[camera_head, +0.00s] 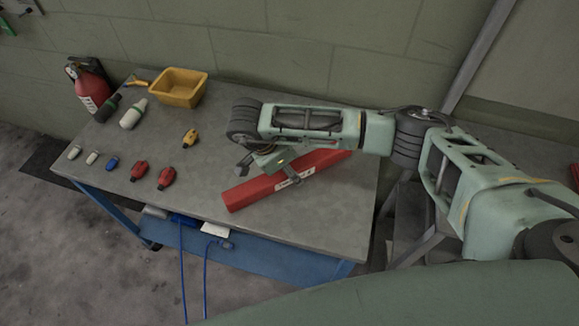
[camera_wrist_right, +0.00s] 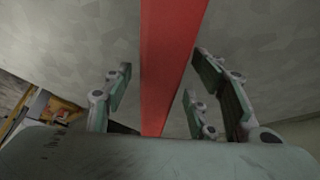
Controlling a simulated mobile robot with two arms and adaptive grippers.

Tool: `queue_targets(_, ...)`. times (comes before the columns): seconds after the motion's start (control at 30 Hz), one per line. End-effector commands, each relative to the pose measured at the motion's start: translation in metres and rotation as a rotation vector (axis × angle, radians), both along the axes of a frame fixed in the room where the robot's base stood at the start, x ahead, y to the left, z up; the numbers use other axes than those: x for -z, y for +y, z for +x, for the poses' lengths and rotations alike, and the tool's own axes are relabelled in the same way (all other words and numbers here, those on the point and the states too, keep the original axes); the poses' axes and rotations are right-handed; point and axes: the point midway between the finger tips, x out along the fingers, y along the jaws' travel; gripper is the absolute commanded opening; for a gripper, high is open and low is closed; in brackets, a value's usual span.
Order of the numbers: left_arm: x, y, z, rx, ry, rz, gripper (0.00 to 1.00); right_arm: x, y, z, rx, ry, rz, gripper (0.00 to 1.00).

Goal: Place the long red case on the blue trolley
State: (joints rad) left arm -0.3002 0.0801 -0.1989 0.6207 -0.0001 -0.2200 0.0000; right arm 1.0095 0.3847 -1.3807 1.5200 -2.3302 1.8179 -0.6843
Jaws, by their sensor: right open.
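The long red case (camera_head: 250,191) lies at an angle on the grey top of a blue-framed bench, partly hidden under my right arm. My right gripper (camera_head: 268,168) is over the middle of the case, pointing down. In the right wrist view the red case (camera_wrist_right: 168,60) runs between the open fingers of the right gripper (camera_wrist_right: 165,95), with gaps on both sides. My left gripper is not in view. I cannot tell whether the blue-framed bench (camera_head: 210,195) is the blue trolley; no other trolley shows.
A yellow bin (camera_head: 179,88) and a fire extinguisher (camera_head: 90,88) stand at the back left. Blue cables (camera_head: 205,265) hang at the front. The wall is close behind.

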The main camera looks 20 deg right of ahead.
Motion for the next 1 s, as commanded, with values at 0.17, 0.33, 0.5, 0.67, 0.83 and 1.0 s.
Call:
queue_targets(0.17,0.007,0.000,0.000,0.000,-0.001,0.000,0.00,-0.018,0.008,0.000,-0.003,-0.004,0.002,0.53)
queue_targets(0.33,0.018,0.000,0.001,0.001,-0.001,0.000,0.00,-0.052,0.023,-0.003,-0.004,-0.006,0.003,0.53)
queue_targets(0.5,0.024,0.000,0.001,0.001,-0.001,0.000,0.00,-0.086,0.036,-0.005,-0.003,-0.005,0.001,0.53)
queue_targets(0.67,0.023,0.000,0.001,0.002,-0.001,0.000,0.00,-0.105,0.043,-0.007,-0.002,-0.003,-0.001,0.53)
queue_targets(0.83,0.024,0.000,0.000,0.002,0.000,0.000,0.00,-0.111,0.045,-0.009,0.000,0.000,-0.001,0.53)
queue_targets(1.0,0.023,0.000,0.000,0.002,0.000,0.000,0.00,-0.112,0.045,-0.009,0.000,0.000,0.000,0.53)
